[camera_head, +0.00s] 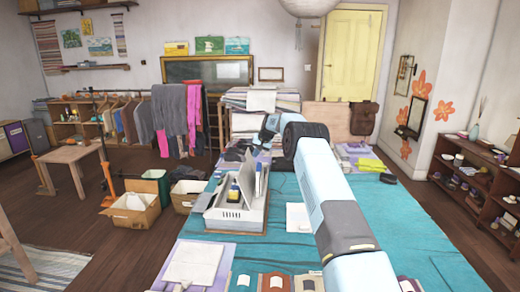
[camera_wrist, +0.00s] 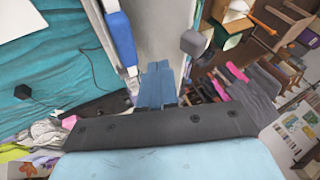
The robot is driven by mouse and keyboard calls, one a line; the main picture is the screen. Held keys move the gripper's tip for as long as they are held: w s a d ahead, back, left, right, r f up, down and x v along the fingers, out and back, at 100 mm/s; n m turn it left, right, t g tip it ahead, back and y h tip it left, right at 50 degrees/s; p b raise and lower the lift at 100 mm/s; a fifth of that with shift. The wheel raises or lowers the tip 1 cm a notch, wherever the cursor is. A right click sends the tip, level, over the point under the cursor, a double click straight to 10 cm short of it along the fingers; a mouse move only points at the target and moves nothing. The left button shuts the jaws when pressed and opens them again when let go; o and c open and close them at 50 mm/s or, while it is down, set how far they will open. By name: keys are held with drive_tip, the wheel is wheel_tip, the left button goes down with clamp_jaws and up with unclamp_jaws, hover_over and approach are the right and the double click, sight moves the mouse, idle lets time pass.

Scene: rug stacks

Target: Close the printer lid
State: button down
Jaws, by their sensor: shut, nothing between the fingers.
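The printer (camera_head: 236,218) is a white and pale grey box on the teal-covered table. Its lid (camera_head: 246,184) stands raised, a steep pale panel. In the wrist view, a pale panel that looks like the lid (camera_wrist: 163,28) lies just beyond the fingers. My gripper (camera_wrist: 158,78) is shut and empty, its blue fingertips together. In the head view my gripper (camera_head: 261,141) is small and partly hidden by my wrist, above and behind the lid. I cannot tell whether the fingertips touch the lid.
A blue and white upright item (camera_head: 260,180) stands by the lid's right. Cardboard boxes (camera_head: 133,212) sit on the floor at left. The teal cloth (camera_head: 425,215) has clear room at right.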

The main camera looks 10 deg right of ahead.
drive_tip(key=shift+w+a+f, duration=0.2)
drive_tip(key=shift+a, duration=0.4)
drive_tip(key=shift+w+a+f, duration=0.15)
drive_tip(key=shift+a+f, duration=0.05)
drive_tip(key=shift+a, duration=0.4)
drive_tip(key=shift+w+a+f, duration=0.2)
drive_tip(key=shift+a, duration=0.4)
